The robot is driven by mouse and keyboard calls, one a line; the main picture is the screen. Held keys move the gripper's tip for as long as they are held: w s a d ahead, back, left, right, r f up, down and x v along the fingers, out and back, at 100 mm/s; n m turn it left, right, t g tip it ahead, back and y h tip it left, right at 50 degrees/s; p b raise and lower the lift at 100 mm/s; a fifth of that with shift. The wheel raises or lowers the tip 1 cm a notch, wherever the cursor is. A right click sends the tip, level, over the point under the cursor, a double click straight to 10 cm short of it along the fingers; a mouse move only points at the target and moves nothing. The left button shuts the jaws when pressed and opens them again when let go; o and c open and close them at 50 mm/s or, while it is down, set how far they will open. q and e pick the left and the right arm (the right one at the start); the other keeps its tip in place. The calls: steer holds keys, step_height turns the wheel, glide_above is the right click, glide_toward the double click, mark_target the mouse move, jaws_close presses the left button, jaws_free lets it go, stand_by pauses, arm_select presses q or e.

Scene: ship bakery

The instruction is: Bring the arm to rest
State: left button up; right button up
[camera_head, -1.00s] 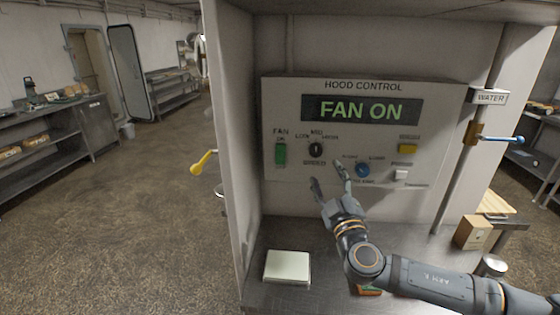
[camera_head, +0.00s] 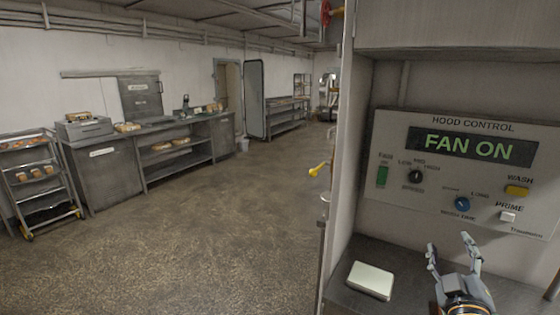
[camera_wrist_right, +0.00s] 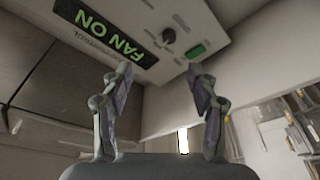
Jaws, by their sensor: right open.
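My right gripper (camera_head: 453,252) is open and empty at the lower right of the head view. It is in front of the hood control panel (camera_head: 376,150), below its knobs and apart from them. In the right wrist view the two fingers of my right gripper (camera_wrist_right: 160,85) are spread with nothing between them. The panel's display (camera_head: 478,146) reads FAN ON in green. The green fan switch (camera_head: 382,176) is at the panel's left and also shows in the right wrist view (camera_wrist_right: 197,51). My left gripper is not in view.
A pale flat box (camera_head: 371,280) lies on the metal counter (camera_head: 345,300) left of my right gripper. A yellow lever (camera_head: 318,169) sticks out from the alcove's left wall. A wheeled rack (camera_head: 40,180) and long workbench (camera_head: 180,150) stand at left. The floor (camera_head: 200,235) between is clear.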

steer(key=s+d+f+m+g, duration=0.1)
steer(key=s+f+m+g, duration=0.2)
steer(key=f, duration=0.6)
steer(key=s+f+m+g, duration=0.1)
steer(key=s+f+g, duration=0.35)
steer(key=f, duration=0.35)
steer(key=s+a+f+g+y, duration=0.6)
steer(key=s+a+f+g, duration=0.2)
steer(key=s+a+f, duration=0.55)
step_height(320, 180, down, 28)
steer(key=d+g, duration=0.1)
steer(key=d, duration=0.2)
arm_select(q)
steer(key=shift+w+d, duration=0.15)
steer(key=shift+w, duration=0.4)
arm_select(e)
steer(key=s+f+g, duration=0.1)
steer(key=s+f, duration=1.3)
steer(key=s, duration=0.5)
steer(key=shift+d+f, duration=0.3)
steer(key=shift+f, duration=0.05)
